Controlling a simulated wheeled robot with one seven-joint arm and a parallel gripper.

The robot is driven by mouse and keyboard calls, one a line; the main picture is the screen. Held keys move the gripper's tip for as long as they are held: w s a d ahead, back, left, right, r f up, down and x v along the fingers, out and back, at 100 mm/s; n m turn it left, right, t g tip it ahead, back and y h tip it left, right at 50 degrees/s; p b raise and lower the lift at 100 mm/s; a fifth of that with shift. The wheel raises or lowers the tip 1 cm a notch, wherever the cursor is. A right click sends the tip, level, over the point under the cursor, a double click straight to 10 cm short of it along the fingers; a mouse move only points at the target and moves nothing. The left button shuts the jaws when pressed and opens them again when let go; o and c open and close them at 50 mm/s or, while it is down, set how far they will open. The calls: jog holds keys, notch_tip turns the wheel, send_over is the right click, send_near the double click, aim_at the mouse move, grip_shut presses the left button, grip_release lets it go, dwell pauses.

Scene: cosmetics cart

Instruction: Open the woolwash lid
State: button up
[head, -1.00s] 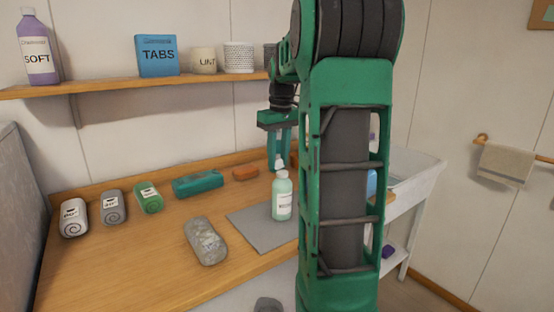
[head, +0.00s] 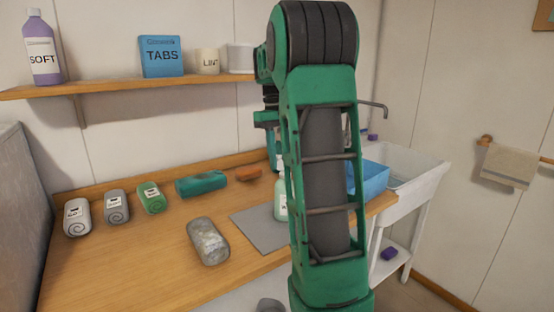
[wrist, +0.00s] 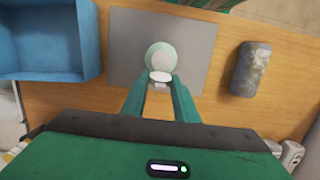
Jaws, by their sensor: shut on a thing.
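The woolwash bottle (head: 280,203), pale green, stands upright on a grey mat (head: 262,234); my arm hides its right part in the head view. In the wrist view I look down on the bottle (wrist: 158,52), with its white lid (wrist: 160,76) at the side of it nearer my gripper. My gripper (wrist: 160,84) is shut on the lid, one finger on each side. I cannot tell whether the lid is still joined to the bottle. In the head view my gripper is mostly behind my arm.
Rolled towels (head: 115,206), a teal item (head: 201,184), an orange item (head: 248,174) and a grey speckled item (head: 208,241) lie on the wooden counter. A blue bin (head: 371,180) is by the sink at right. The counter's front left is clear.

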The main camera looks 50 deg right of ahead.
jog(key=o, duration=1)
jog(key=shift+o, duration=0.2)
notch_tip(320, 180, up, 11)
jog(key=w, duration=0.1)
jog(key=shift+w+d+f, duration=0.2)
jog(key=shift+w, duration=0.15)
jog(key=s+a+f+m+t, duration=0.1)
jog(key=s+a+f+m, duration=0.2)
jog(key=s+a+f, duration=1.8)
jog(key=s+f, duration=0.2)
jog(key=s, duration=0.1)
jog(key=shift+f+m+t, duration=0.25)
jog(key=shift+m+t, duration=0.05)
jog(key=shift+t, duration=0.1)
